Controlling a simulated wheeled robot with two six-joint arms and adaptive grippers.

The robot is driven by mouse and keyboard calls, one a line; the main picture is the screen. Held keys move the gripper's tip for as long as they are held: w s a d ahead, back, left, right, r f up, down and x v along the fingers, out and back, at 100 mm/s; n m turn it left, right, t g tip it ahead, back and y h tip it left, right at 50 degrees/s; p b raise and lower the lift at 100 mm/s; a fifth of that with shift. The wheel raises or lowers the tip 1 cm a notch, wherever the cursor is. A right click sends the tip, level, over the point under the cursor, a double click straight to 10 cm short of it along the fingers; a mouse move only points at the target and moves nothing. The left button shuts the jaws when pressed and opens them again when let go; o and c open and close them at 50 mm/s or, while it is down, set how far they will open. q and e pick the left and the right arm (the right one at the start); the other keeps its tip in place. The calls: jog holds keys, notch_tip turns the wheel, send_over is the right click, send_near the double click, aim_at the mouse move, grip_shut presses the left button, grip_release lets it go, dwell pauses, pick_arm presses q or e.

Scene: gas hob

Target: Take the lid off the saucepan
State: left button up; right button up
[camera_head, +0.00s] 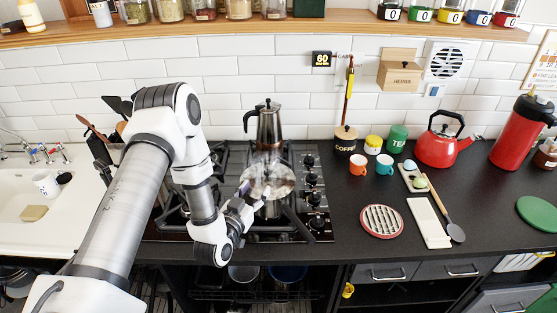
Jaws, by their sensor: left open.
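A saucepan (272,209) stands on the gas hob, right of the hob's middle. A round, shiny lid (278,178) shows at its top, with whitish haze around it. I cannot tell exactly how the lid sits on the rim. My left arm comes in from the left and bends down over the hob. My left gripper (248,192) is open at the left edge of the lid and saucepan. Whether it touches either is too small to tell. The lid's knob is not clearly visible. My right gripper is not in view.
A moka pot (267,128) stands close behind the saucepan. Hob knobs (314,198) line its right side. Mugs (358,164), a red kettle (441,143), a round striped trivet (382,221) and a white spoon rest (429,223) are further right.

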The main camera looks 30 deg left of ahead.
aim_at(266, 176)
pick_arm(q)
jog(key=shift+w+a, duration=0.1)
jog(key=shift+w, duration=0.4)
jog(key=shift+w+r, duration=0.2)
jog(key=shift+r, duration=0.15)
jog(key=shift+w+r+p, duration=0.45)
jog(key=shift+r+p, duration=0.05)
jog(key=shift+p, duration=0.1)
jog(key=w, duration=0.2)
jog(key=w+f+p, duration=0.1)
jog(key=w, duration=0.2)
jog(key=shift+a+f, duration=0.1)
jog(key=shift+f, duration=0.05)
jog(key=shift+s, duration=0.15)
jog(key=shift+c, duration=0.7)
grip_shut()
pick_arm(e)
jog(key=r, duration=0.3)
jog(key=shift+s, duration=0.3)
